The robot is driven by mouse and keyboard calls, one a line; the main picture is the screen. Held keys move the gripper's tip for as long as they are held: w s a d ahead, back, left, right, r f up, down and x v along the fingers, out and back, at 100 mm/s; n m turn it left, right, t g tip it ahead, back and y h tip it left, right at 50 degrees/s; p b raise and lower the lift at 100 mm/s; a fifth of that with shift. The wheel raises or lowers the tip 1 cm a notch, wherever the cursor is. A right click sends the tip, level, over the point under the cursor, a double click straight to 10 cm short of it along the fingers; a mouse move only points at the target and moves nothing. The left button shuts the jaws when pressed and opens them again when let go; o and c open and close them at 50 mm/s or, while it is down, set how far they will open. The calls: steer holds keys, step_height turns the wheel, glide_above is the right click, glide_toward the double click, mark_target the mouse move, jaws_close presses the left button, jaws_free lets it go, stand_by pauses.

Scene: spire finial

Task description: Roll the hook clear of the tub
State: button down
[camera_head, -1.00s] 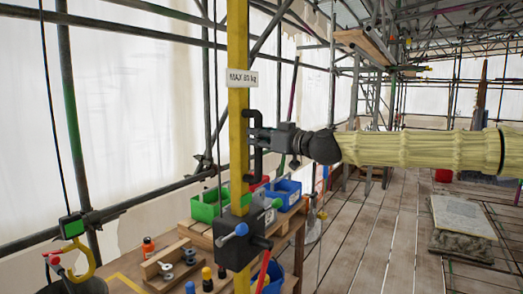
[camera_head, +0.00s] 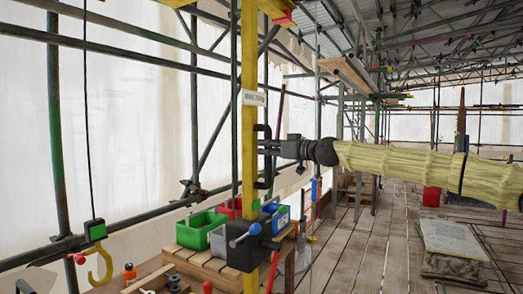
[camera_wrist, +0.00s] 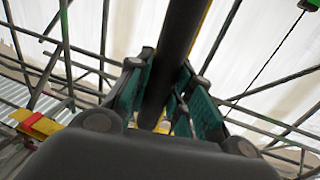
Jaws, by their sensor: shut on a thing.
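The yellow hook (camera_head: 100,266) hangs below a green block (camera_head: 95,230) on a thin dark cable at the left of the head view. No tub can be made out around it now; the area below the hook is cut off by the frame edge. A yellow post (camera_head: 249,60) stands upright in the middle, with a black handle (camera_head: 262,180) on its side. My gripper (camera_head: 268,150) is shut on that handle. In the wrist view the dark handle bar (camera_wrist: 172,60) runs between my teal finger pads, and the green block (camera_wrist: 310,5) shows at the top right.
A black clamp box (camera_head: 243,254) with a blue-knobbed lever sits low on the post. Behind are a green bin (camera_head: 201,229), a blue bin (camera_head: 281,219) and an orange bottle (camera_head: 129,273) on a bench. A slab stack (camera_head: 450,247) lies right; planks between are clear.

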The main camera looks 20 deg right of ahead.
steer(key=c, duration=1.3)
jaws_free()
steer(key=shift+o, duration=0.2)
steer(key=v, duration=1.2)
